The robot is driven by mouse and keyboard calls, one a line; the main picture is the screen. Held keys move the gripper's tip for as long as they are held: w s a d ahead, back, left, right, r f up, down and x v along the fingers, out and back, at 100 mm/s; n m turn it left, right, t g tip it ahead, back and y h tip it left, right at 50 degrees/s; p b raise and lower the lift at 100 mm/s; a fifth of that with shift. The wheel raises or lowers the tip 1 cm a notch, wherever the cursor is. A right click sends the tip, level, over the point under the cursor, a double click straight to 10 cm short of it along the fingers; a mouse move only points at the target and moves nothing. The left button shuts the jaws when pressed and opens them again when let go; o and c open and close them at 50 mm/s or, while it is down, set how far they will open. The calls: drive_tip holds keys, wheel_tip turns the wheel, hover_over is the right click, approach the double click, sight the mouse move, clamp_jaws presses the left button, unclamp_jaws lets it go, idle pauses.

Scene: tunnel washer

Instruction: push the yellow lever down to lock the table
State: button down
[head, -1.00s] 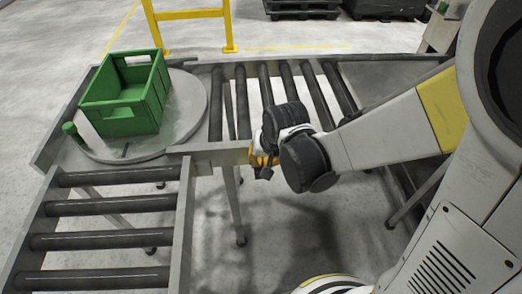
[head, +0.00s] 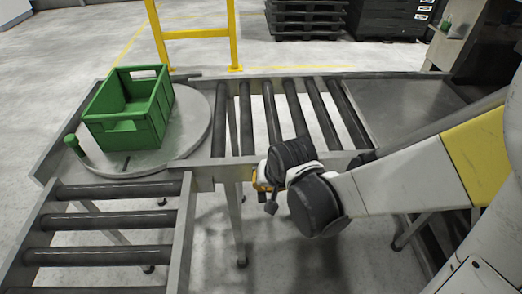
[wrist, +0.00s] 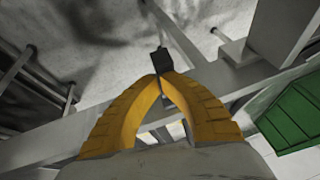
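My gripper (wrist: 159,76) is low at the near side of the roller frame; its yellow fingers arch together, tips meeting or nearly so. A black block (wrist: 161,61) on a thin dark stem shows right at the fingertips; I cannot tell whether they touch it. In the head view a small dark knob (head: 271,208) hangs just below my gripper, whose yellow part (head: 262,182) peeks out beside my dark wrist. No lever shows clearly as yellow; it may be hidden by my wrist. The round grey table (head: 200,140) carries a green crate (head: 133,130).
A green upright peg (head: 73,145) stands at the table's left edge. Roller tracks (head: 110,222) run at front left and behind my gripper (head: 300,108). A yellow rail (head: 195,35) and black pallets (head: 305,20) stand behind. Frame legs (head: 236,225) stand below.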

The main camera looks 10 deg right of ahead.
drive_tip(key=shift+s+f+b, duration=0.25)
drive_tip(key=shift+f+b, duration=0.55)
drive_tip(key=shift+f, duration=0.05)
drive_tip(key=shift+s+f+b, duration=0.2)
drive_tip(key=shift+f+b, duration=0.55)
drive_tip(key=shift+f, duration=0.05)
drive_tip(key=shift+s+f+b, duration=0.25)
drive_tip(key=shift+f+b, duration=0.55)
drive_tip(key=shift+f, duration=0.2)
